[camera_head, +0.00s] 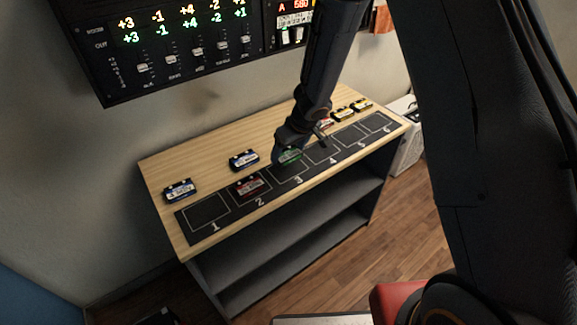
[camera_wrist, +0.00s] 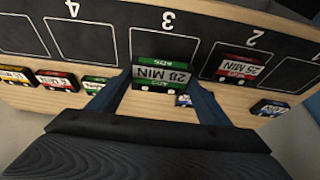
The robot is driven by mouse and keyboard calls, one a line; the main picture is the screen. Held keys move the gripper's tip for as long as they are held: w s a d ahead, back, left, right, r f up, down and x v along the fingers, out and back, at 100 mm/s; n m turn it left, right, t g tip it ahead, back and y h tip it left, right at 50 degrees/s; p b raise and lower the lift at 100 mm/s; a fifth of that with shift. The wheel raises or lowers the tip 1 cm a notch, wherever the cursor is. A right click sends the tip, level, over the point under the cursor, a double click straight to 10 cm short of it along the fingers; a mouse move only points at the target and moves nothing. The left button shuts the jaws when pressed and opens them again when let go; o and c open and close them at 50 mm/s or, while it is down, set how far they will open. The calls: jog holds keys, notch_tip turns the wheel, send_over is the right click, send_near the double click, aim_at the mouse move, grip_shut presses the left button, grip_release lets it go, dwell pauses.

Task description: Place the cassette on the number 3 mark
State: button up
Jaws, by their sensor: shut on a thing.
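A green cassette (camera_wrist: 162,76) with a white "28 MIN" label is between my gripper's (camera_wrist: 160,84) blue fingers in the wrist view. In the head view the green cassette (camera_head: 290,156) is partly hidden by my gripper (camera_head: 291,148). My gripper is shut on it. The number 3 mark (camera_head: 287,174) is an outlined square on the black strip. In the wrist view the mark (camera_wrist: 165,42) shows upside down, and the cassette overlaps its wall-side part. I cannot tell whether the cassette touches the strip.
A red cassette (camera_head: 249,186) lies on mark 2. Marks 1 (camera_head: 207,212) and 4 (camera_head: 322,152) look empty. A mixing panel (camera_head: 180,45) hangs on the wall.

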aim_at(289, 169)
jog(key=shift+f+b, duration=2.1)
jog(key=shift+f, duration=0.3)
jog(key=shift+f, duration=0.1)
jog(key=o, duration=1.1)
